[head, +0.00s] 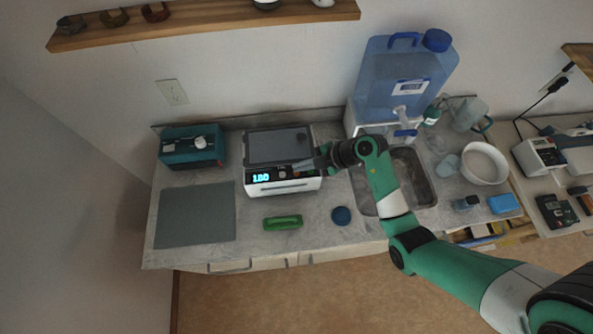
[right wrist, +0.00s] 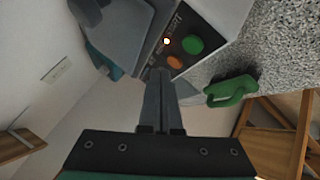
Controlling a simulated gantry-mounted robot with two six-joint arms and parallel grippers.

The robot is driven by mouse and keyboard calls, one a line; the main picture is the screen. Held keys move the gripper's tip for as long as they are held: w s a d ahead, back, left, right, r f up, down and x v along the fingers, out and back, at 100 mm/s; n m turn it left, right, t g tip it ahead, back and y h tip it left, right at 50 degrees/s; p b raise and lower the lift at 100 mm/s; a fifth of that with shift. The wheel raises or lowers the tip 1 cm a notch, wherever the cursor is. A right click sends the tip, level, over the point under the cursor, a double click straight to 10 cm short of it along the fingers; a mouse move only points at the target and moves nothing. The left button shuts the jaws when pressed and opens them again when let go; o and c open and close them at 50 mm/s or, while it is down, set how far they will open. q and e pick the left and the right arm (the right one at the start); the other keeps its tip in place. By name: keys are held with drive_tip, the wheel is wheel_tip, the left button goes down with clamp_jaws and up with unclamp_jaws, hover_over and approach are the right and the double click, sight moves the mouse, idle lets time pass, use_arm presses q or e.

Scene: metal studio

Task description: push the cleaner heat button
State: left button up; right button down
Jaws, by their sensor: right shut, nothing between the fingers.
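I cannot read which one is labelled heat. My right gripper (head: 306,164) is shut and empty at the right part of the cleaner's front. In the right wrist view its fingertips (right wrist: 160,72) appear just below the orange button; I cannot tell whether they touch. My left gripper is out of view.
A grey mat (head: 195,216) and teal box (head: 191,147) are left. A sink (head: 415,172) and blue water tank (head: 405,75) are right.

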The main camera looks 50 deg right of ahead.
idle(0.6)
drive_tip(key=shift+f, duration=0.45)
drive_tip(key=shift+f+p, duration=0.15)
drive_tip(key=shift+p, duration=0.15)
drive_tip(key=shift+r+p, duration=0.7)
drive_tip(key=shift+p, duration=0.5)
drive_tip(key=shift+f, duration=0.1)
